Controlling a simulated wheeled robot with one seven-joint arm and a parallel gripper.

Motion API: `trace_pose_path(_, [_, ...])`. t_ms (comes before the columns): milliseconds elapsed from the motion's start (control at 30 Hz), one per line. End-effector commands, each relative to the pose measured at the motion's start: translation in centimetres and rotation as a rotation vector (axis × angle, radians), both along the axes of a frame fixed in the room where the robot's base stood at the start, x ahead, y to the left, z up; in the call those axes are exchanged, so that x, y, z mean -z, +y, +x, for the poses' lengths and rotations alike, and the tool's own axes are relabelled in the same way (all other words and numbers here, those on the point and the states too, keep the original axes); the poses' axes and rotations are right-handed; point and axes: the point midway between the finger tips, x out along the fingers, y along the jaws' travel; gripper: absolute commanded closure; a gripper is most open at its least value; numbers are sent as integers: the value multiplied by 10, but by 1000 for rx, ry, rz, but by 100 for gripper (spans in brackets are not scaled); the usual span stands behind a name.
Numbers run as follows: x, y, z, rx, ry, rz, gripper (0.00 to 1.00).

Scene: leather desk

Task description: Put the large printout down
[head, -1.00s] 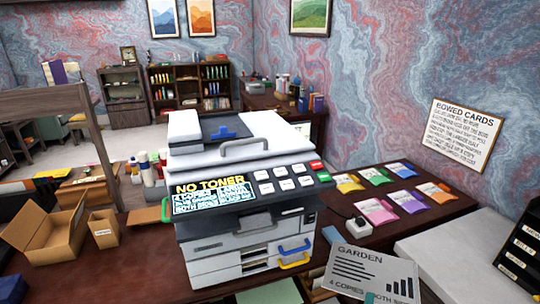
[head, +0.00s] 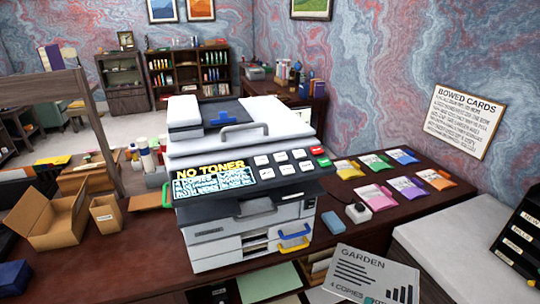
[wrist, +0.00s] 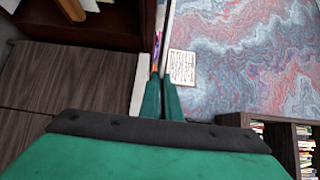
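The large printout (head: 372,272) is a grey-white sheet headed GARDEN, with dark text lines and a bar chart. It stands tilted toward the head camera at the bottom right, in front of the desk's right part. A teal tip of my gripper (head: 370,300) shows at its lower edge, and the rest of my gripper is out of that view. In the wrist view my gripper's two green fingers (wrist: 161,90) lie close together. The sheet's face does not show there; it seems edge-on between them. The sheet's lower edge is cut off in the head view.
The printer (head: 245,205) reads NO TONER and stands on the dark red desk (head: 140,250). Coloured packets (head: 390,180), a blue block (head: 331,224) and a small white device (head: 358,212) lie to its right. A white surface (head: 465,245) fills the right. Open boxes (head: 58,215) stand left.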

Motion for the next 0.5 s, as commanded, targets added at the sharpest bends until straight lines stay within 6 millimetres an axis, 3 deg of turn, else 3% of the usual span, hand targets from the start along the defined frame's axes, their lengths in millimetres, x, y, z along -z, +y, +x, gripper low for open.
trace_pose_path(500, [25,2,-17,21,0,1,100])
